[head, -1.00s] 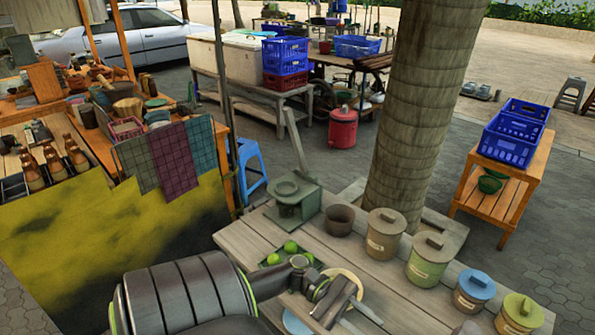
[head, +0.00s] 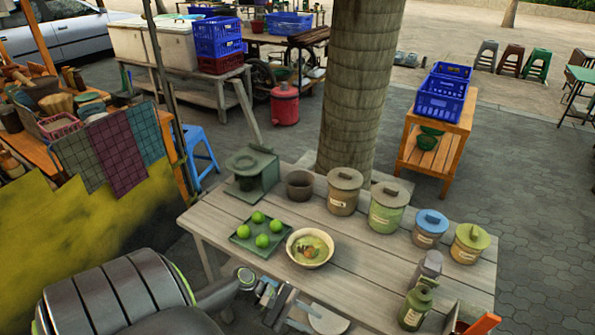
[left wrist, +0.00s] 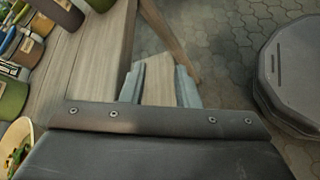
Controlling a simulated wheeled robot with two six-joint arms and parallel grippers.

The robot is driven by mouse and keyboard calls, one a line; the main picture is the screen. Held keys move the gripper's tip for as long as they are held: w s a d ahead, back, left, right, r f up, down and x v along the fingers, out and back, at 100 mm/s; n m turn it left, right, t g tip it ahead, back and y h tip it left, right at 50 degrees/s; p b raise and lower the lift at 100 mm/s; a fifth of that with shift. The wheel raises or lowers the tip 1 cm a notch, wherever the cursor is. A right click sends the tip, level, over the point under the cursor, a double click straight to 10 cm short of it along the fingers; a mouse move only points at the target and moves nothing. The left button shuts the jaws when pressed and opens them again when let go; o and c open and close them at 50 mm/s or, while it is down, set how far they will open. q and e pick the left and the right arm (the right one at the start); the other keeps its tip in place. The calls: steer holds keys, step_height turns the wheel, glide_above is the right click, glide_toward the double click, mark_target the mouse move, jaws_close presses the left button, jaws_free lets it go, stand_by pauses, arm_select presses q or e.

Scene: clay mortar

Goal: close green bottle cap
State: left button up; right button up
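A small green bottle (head: 413,310) stands upright near the front right of the wooden table (head: 345,237) in the head view. Its top is dark green; I cannot tell whether that cap is closed. My left gripper (head: 268,294) is at the table's front edge, left of the bottle and apart from it. In the left wrist view the two fingers (left wrist: 159,84) are spread with nothing held between them; a pale wooden surface shows beyond. My right gripper is not in view.
A grey bottle (head: 428,268) stands just behind the green one. A soup bowl (head: 296,254) and a tray of limes (head: 240,234) lie to the left. Lidded jars, including a green one (head: 386,212), line the back. An orange-brown box (head: 481,325) is at the front right.

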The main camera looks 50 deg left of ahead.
arm_select(q)
steer(key=shift+y, duration=0.7)
steer(key=shift+s+a+f, duration=0.2)
steer(key=shift+f, duration=0.6)
steer(key=shift+s+a+f, duration=0.15)
steer(key=shift+s+f, duration=0.1)
steer(key=shift+f, duration=0.5)
steer(key=shift+s+a+f, duration=0.2)
steer(key=shift+f, duration=0.6)
